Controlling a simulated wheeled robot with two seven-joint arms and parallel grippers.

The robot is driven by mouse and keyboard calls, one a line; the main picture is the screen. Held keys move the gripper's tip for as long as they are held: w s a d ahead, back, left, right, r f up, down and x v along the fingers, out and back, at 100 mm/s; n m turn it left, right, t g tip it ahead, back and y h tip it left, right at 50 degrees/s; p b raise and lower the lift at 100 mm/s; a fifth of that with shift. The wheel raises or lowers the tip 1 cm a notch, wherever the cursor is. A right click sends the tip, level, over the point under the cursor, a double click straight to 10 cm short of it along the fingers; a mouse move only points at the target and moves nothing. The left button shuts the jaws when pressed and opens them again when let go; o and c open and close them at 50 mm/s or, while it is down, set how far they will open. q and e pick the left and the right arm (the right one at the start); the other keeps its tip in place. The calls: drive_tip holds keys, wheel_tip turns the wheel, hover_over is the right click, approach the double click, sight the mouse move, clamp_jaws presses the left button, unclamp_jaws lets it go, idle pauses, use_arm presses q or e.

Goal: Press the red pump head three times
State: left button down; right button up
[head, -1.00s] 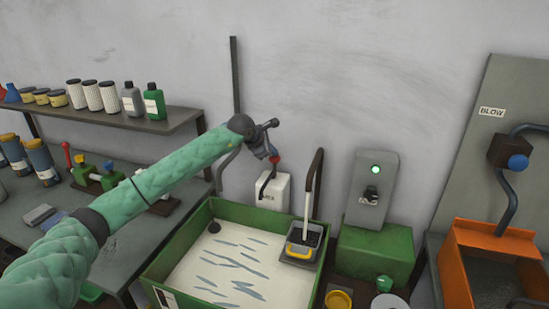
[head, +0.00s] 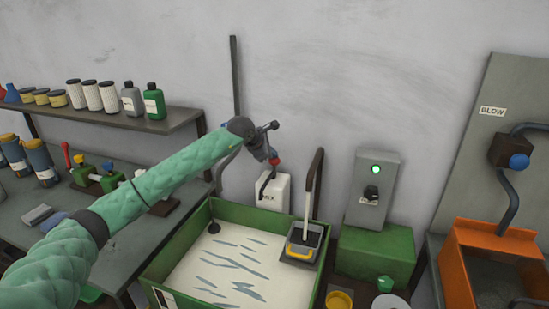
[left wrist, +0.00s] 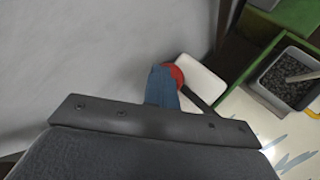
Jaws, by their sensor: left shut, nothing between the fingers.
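The red pump head (head: 275,161) sits on top of a white bottle (head: 282,192) that stands behind the green tray, against the wall. My left gripper (head: 272,155) is shut and empty. Its fingertips are over the pump head and appear to touch it. In the left wrist view the blue-grey fingers (left wrist: 161,86) cover part of the red head (left wrist: 176,75), and the white bottle (left wrist: 202,82) shows beyond. Whether the head is pushed down is hard to tell. My right gripper is not in view.
A green-walled tray (head: 258,214) with a pale floor holds a small black box (head: 301,254) on its right. A grey switch box (head: 373,190) with a lit green lamp stands to the right. A shelf (head: 150,124) with bottles is at left. An orange bin (head: 495,240) is at far right.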

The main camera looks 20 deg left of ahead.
use_arm(q)
drive_tip(key=shift+f+b, duration=0.35)
drive_tip(key=shift+f, duration=0.2)
idle(0.5)
drive_tip(key=shift+r, duration=1.7)
drive_tip(key=shift+r, duration=0.1)
drive_tip(key=shift+r, duration=2.4)
